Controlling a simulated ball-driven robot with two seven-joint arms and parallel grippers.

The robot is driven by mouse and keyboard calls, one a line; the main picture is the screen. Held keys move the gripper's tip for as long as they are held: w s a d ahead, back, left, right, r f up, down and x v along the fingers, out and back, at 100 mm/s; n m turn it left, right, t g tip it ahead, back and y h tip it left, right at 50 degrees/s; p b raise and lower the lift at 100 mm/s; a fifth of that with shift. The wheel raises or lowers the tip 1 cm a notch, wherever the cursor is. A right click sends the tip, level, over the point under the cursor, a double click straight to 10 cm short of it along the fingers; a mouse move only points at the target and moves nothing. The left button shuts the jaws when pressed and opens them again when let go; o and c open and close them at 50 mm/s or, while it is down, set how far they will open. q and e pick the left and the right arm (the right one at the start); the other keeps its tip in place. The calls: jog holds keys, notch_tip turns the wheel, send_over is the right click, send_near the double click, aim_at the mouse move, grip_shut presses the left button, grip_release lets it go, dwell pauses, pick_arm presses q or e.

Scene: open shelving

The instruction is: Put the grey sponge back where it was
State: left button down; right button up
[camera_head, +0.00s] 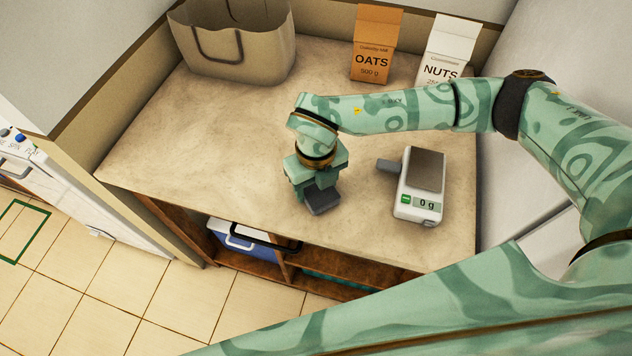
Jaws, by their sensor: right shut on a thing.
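The grey sponge (322,201) looks like a small dark grey block at the front part of the stone-look counter top (230,130). My right gripper (318,190) points down over it and is shut on it. The fingers hide part of the block, and I cannot tell whether it touches the counter. My left gripper is not in view.
A white scale (420,185) reading 0 g stands to the right, with a small grey block (388,166) by its left side. An oats box (374,45), a nuts box (441,50) and a beige bag (235,45) stand behind. The counter's left is clear.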

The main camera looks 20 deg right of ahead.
aim_at(316, 187)
jog(key=o, duration=0.9)
jog(key=shift+f, duration=0.1)
notch_tip(316, 187, up, 12)
jog(key=shift+r+p, duration=0.15)
jog(key=shift+p, duration=0.9)
